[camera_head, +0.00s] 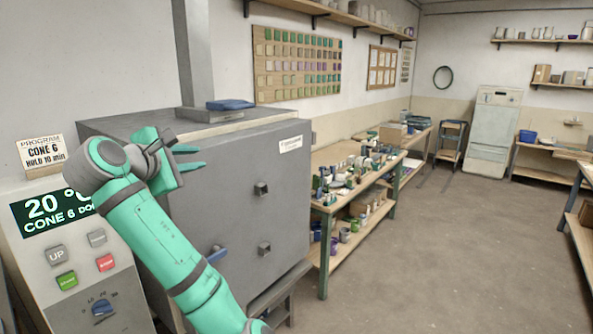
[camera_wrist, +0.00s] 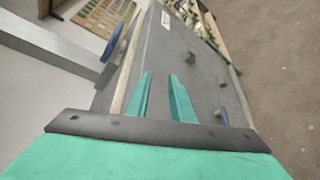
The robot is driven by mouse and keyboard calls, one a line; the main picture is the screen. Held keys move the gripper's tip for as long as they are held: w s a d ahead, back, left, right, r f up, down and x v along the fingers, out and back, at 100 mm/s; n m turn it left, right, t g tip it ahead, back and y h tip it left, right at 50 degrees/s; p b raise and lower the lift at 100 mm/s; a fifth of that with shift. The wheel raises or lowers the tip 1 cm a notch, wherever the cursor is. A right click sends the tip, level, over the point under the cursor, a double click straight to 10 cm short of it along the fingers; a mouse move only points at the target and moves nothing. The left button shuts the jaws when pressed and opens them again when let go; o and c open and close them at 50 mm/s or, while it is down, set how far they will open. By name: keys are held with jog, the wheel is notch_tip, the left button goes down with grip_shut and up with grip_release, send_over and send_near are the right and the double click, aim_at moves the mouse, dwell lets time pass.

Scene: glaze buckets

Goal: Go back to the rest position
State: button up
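My arm reaches up from the bottom of the head view, bent at the elbow beside the control panel. My gripper (camera_head: 203,158) is in front of the upper left part of the grey kiln (camera_head: 240,190). Its two green fingers point right and stand apart with nothing between them. In the wrist view, my gripper (camera_wrist: 163,83) also shows its fingers parted and empty, with the kiln's grey front (camera_wrist: 205,85) beyond them. I cannot tell whether a finger touches the kiln.
A control panel (camera_head: 85,270) with a lit display and buttons stands at the left. A blue object (camera_head: 230,104) lies on the kiln top. A table (camera_head: 325,205) crowded with pots stands right of the kiln. The floor (camera_head: 450,250) in the middle and right is clear.

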notch_tip(320, 180, down, 38)
jog(key=s+m+g+y, duration=0.1)
jog(key=s+m+y, duration=0.15)
jog(key=y, duration=0.35)
jog(key=s+d+f+m, duration=0.4)
jog(key=s+f, duration=0.4)
jog(key=f, duration=0.5)
jog(key=s+d+f+m, duration=0.2)
jog(key=s+d+f, duration=0.1)
jog(key=s, duration=0.4)
jog(key=s+d+f+m, duration=0.3)
jog(key=s+d+f, duration=0.1)
jog(key=s, duration=0.4)
jog(key=s+d+f+m, duration=0.2)
jog(key=s+d+f, duration=0.1)
jog(key=s, duration=0.4)
jog(key=s+d+r+m+h, duration=0.1)
jog(key=s+d+r+m, duration=0.1)
jog(key=s, duration=0.6)
jog(key=s+d+r+m+t, duration=0.1)
jog(key=s+d+r+m, duration=0.1)
jog(key=s+d, duration=0.3)
jog(key=s+d+r+m+h, duration=0.1)
jog(key=s+d+r+m, duration=0.2)
jog(key=s, duration=0.8)
jog(key=shift+s+d+r+t+h, duration=0.15)
jog(key=shift+d+r+t+h, duration=0.2)
jog(key=shift+r+t, duration=0.1)
jog(key=shift+a, duration=0.15)
